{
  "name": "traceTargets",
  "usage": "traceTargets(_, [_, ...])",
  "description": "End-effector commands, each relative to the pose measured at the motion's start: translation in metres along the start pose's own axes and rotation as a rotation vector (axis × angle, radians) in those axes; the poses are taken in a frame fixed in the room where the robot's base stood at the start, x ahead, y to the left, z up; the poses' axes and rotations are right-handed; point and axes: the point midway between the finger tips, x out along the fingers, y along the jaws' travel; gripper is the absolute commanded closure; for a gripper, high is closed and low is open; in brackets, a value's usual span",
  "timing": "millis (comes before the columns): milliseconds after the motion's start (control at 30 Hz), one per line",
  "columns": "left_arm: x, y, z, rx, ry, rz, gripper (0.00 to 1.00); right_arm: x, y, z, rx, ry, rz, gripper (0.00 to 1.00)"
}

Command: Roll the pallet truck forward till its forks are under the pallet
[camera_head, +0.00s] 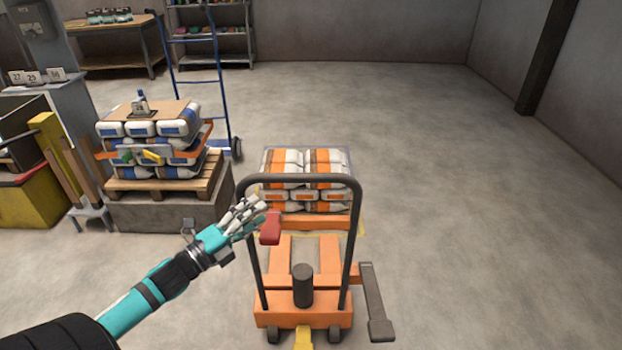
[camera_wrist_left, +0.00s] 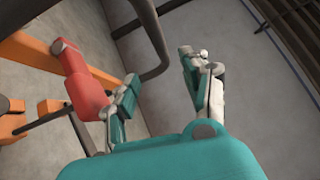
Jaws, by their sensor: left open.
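The orange pallet truck (camera_head: 302,317) stands at the lower middle, with a black hoop handle (camera_head: 300,178) and two orange forks (camera_head: 330,258) pointing away from me. A stack of orange and white bags (camera_head: 305,172) is beyond them, above an orange crosspiece; the pallet under it is not clearly visible, nor is how far the forks reach. My left gripper (camera_head: 258,212) is open at the hoop's left side, near a red part (camera_head: 270,228). In the left wrist view my left gripper's fingers (camera_wrist_left: 160,85) are apart, with the black bar (camera_wrist_left: 158,38) beyond and the red part beside one finger. My right gripper is not in view.
A wooden pallet (camera_head: 165,185) of blue and white bags sits on a grey block at the left, with a blue hand truck (camera_head: 222,85) behind it. A yellow bin (camera_head: 30,200) is far left. The floor to the right is clear up to the walls.

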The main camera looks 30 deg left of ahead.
Motion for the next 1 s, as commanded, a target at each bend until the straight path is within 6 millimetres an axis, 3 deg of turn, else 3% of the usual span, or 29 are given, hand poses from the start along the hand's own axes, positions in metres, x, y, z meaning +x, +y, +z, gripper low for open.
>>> traceTargets(400, [0.093,-0.003,0.001,-0.001,-0.001,-0.004,0.52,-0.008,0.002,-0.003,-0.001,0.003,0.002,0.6])
traceTargets(600, [0.129,-0.002,0.001,-0.002,-0.002,-0.002,0.52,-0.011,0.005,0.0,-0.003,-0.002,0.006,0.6])
traceTargets(800, [0.149,0.0,0.001,-0.002,-0.002,0.001,0.52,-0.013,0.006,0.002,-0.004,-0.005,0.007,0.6])
traceTargets(1000, [0.153,0.001,0.001,-0.003,-0.002,0.002,0.52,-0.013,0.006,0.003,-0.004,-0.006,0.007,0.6])
